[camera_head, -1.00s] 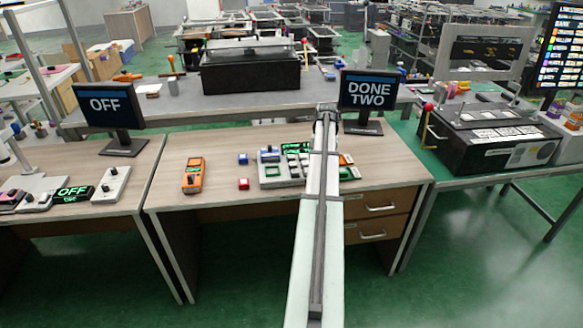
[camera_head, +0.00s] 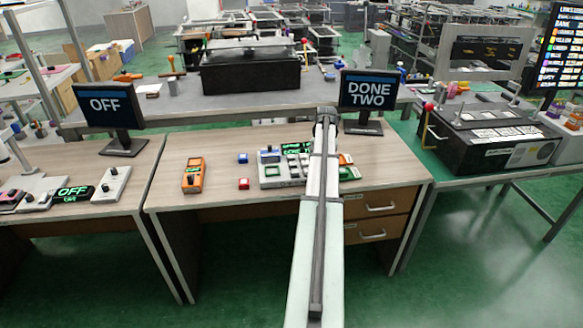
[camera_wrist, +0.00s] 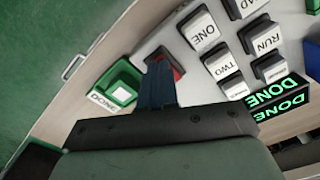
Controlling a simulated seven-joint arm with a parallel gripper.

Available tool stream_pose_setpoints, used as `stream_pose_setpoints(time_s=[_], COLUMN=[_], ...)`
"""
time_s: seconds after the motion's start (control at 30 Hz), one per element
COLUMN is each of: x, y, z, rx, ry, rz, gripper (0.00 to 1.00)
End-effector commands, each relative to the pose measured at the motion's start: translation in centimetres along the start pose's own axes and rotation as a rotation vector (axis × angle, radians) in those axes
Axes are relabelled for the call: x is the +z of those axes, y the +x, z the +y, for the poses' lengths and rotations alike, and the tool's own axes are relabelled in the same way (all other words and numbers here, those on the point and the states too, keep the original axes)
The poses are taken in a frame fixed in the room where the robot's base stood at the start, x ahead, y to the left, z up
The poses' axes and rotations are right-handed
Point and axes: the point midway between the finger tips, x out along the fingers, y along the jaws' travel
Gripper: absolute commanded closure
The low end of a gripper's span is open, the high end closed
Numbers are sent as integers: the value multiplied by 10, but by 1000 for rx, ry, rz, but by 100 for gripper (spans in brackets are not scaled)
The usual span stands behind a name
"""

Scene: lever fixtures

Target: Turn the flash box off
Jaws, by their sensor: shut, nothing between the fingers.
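A grey key panel (camera_head: 268,168) on the middle table carries several keys and a small green lit display (camera_head: 298,148); I cannot tell for sure that it is the flash box. In the wrist view its white keys read ONE (camera_wrist: 205,30), TWO (camera_wrist: 217,64) and RUN (camera_wrist: 266,39), and its display (camera_wrist: 277,98) reads DONE. My gripper (camera_wrist: 160,68) is shut and empty, its fingertips over or against a red switch (camera_wrist: 178,68), which they partly hide. I cannot tell if they touch. A green-framed DONE button (camera_wrist: 120,88) lies left of the fingers. My arm hides the gripper in the head view.
A monitor (camera_head: 368,91) behind the panel reads DONE TWO. The left table holds a display reading OFF (camera_head: 73,191) and a monitor reading OFF (camera_head: 104,105).

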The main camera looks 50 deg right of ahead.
Motion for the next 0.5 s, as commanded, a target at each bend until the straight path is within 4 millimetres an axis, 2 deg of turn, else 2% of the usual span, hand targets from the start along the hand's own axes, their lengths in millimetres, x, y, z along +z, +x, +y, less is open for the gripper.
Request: stream_pose_setpoints(time_s=[0.3,0.5], x=[0,-1], y=[3,-3], z=[0,0], rx=[0,-1], ry=[0,0], rz=[0,1], gripper=[100,100])
